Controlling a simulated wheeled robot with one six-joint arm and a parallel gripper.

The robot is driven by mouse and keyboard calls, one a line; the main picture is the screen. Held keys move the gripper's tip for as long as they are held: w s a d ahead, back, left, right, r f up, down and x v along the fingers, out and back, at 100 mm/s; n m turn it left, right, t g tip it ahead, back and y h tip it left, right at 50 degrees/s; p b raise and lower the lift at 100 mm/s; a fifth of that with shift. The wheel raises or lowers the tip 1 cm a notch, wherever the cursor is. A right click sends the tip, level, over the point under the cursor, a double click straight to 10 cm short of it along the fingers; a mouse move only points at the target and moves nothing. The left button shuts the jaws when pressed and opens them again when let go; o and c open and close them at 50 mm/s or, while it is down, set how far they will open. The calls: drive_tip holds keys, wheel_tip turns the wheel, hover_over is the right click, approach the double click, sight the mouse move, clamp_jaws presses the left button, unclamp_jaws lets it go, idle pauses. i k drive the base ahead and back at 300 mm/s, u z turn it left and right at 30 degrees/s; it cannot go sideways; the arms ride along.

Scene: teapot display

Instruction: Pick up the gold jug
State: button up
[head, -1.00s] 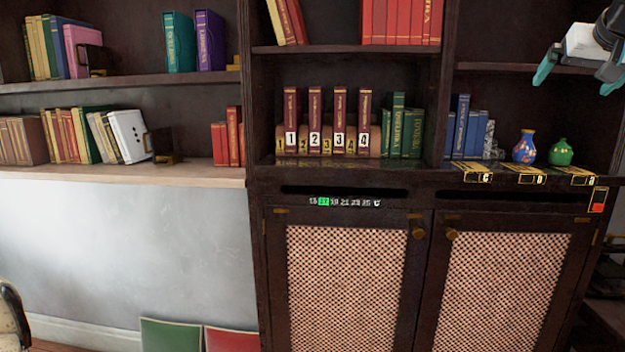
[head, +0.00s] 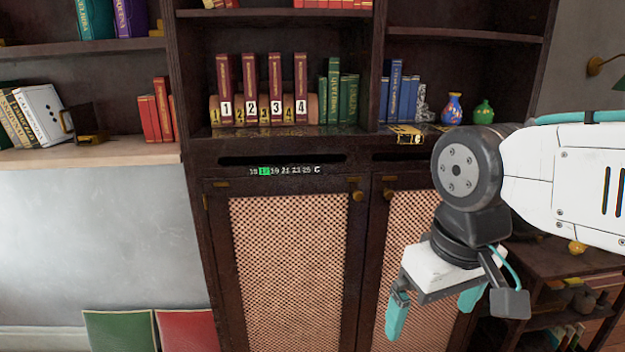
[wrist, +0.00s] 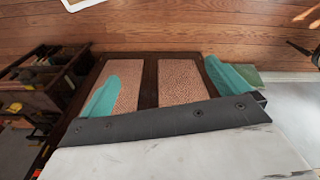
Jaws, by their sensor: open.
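A small gold rounded object (head: 577,247) sits on top of a low dark shelf unit at the right edge of the head view, just below my white arm. It is too small and partly crowded to tell for sure that it is the gold jug. My gripper (head: 432,312) hangs in front of the cabinet doors, left of that object and lower in the picture. Its teal fingers are apart with nothing between them. In the wrist view the open gripper (wrist: 163,72) faces the cabinet doors and wooden floor.
A dark cabinet with mesh doors (head: 290,270) stands ahead. Its shelf holds numbered books (head: 262,95), a blue vase (head: 453,108) and a green pot (head: 484,112). The low shelf unit (head: 535,262) at right holds more items. Green and red panels (head: 118,328) lean at lower left.

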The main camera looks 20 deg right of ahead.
sight(576, 247)
drive_tip(key=z, duration=1.25)
drive_tip(key=i, duration=1.5)
drive_tip(key=z, duration=1.55)
